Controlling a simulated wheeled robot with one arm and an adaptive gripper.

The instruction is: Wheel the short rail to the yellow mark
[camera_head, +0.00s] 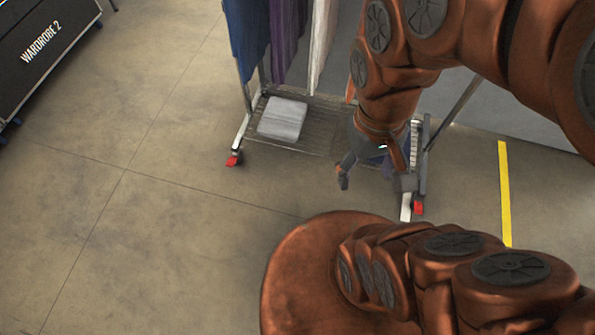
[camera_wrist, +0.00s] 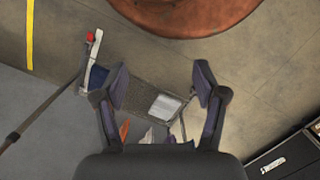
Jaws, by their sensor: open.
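One wheeled clothes rail shows, at the top centre of the head view, with a wire bottom shelf (camera_head: 322,132) and red casters (camera_head: 234,159). Its top is out of frame. Its white end foot also shows in the wrist view (camera_wrist: 93,47). The yellow mark (camera_head: 505,190) is a strip on the floor, right of the rail and apart from it. It also shows at the upper left of the wrist view (camera_wrist: 30,35). My gripper (camera_head: 374,181) is open, in front of the rail's right end. Its fingers (camera_wrist: 161,78) have nothing between them that I can see held.
Blue (camera_head: 247,35), purple (camera_head: 287,30) and pale (camera_head: 322,40) garments hang from the rail. A folded white bundle (camera_head: 282,118) lies on its shelf. A black case marked WARDROBE 2 (camera_head: 40,50) stands at the upper left. The floor at left is clear.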

